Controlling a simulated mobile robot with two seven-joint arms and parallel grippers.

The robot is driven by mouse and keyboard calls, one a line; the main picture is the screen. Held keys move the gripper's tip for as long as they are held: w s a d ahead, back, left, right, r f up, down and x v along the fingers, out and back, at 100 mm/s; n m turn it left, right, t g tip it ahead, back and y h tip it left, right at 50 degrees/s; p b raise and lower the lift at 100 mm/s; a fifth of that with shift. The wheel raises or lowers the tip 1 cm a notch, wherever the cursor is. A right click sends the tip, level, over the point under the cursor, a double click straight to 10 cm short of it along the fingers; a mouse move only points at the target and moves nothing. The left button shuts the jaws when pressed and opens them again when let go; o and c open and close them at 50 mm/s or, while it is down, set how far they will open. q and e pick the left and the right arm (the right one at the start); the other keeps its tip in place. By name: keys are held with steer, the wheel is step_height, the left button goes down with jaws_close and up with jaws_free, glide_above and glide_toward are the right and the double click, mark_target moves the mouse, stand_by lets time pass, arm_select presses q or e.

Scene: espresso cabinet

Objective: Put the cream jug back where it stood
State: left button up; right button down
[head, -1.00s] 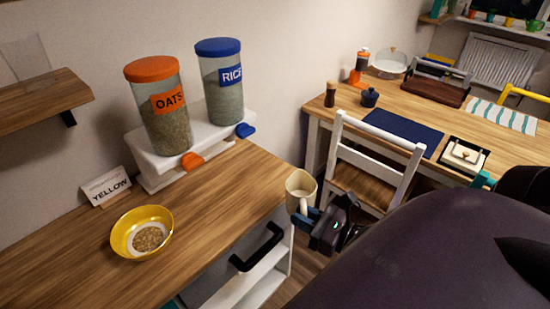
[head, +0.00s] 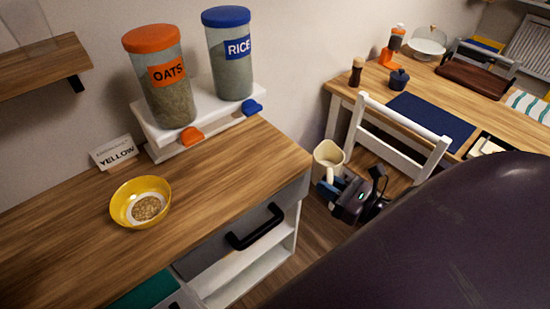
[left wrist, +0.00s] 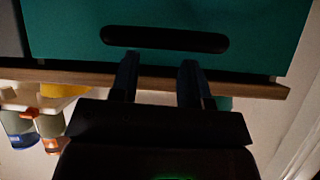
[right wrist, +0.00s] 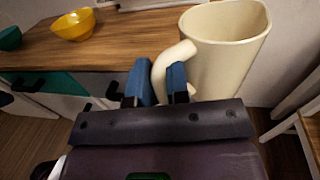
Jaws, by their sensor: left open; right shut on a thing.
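The cream jug (head: 328,160) is a pale cream pitcher, held upright by its handle in my right gripper (head: 330,187). It hangs beyond the right end of the wooden counter, in front of the white chair. In the right wrist view the jug (right wrist: 228,50) shows large, with the blue fingers of my right gripper (right wrist: 160,84) shut around its handle.
The wooden counter (head: 220,185) holds a yellow bowl (head: 122,210) with grain, a YELLOW card (head: 115,152), and OATS (head: 165,85) and RICE (head: 230,60) dispensers on a white stand. The counter's front right is clear. A dining table (head: 365,100) stands behind the chair (head: 400,118).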

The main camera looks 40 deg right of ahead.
steer(key=x, duration=0.5)
steer(key=p+x, duration=0.1)
steer(key=x, duration=0.5)
steer(key=p+x, duration=0.1)
steer(key=x, duration=0.5)
steer(key=shift+f, duration=1.8)
steer(key=shift+f, duration=0.2)
steer(key=c, duration=1.2)
jaws_free()
steer(key=shift+o, duration=0.5)
